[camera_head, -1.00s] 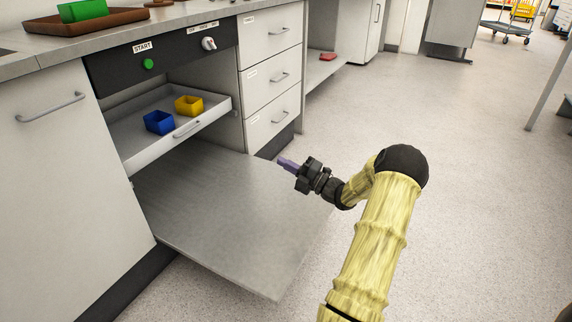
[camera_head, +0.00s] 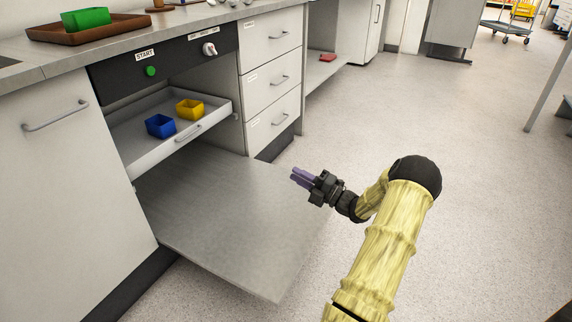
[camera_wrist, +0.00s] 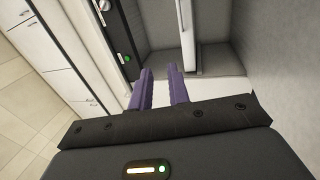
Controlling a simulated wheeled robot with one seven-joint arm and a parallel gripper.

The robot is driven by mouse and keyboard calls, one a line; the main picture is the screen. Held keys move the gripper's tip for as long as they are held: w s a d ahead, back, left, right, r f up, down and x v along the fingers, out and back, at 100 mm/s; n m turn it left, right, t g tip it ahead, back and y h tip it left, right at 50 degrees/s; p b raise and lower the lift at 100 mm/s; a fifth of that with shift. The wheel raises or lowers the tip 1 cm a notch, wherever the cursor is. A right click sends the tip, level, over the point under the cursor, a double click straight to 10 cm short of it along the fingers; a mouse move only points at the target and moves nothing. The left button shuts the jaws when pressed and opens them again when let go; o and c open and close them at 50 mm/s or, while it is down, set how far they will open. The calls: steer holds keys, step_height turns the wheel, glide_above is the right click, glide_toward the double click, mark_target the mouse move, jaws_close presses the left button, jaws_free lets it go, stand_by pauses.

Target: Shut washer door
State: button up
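The washer door (camera_head: 240,225) is folded down and lies about level in front of the washer's opening. Above it, the washer's rack (camera_head: 165,153) is pulled part way out, with a blue box (camera_head: 160,126) and a yellow box (camera_head: 190,109) in it. The dark panel above carries a START label, a green button (camera_head: 151,71) and a knob (camera_head: 209,49). My gripper (camera_head: 299,178) is over the door's right side in the head view, with its purple fingers pointing left. The wrist view shows the two fingers (camera_wrist: 160,78) apart, with nothing between them.
A drawer unit (camera_head: 273,75) stands right of the washer, and a closed cabinet (camera_head: 60,190) stands left. A brown tray (camera_head: 110,34) with a green box (camera_head: 86,18) is on the counter. The floor (camera_head: 470,180) on the right is clear.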

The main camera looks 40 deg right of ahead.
steer(key=p+v, duration=0.4)
steer(key=v, duration=0.8)
steer(key=shift+s+f, duration=0.15)
steer(key=shift+c, duration=0.5)
steer(key=shift+f, duration=0.1)
jaws_close()
steer(key=s+f+n+b, duration=0.2)
steer(key=f+n, duration=0.7)
steer(key=f, duration=0.6)
steer(key=s+a+f+n+b, duration=0.1)
steer(key=s+f+n+b, duration=0.2)
steer(key=f+n, duration=0.6)
step_height(320, 180, down, 6)
steer(key=shift+s+f, duration=0.25)
steer(key=shift+s, duration=1)
steer(key=shift+a, duration=0.1)
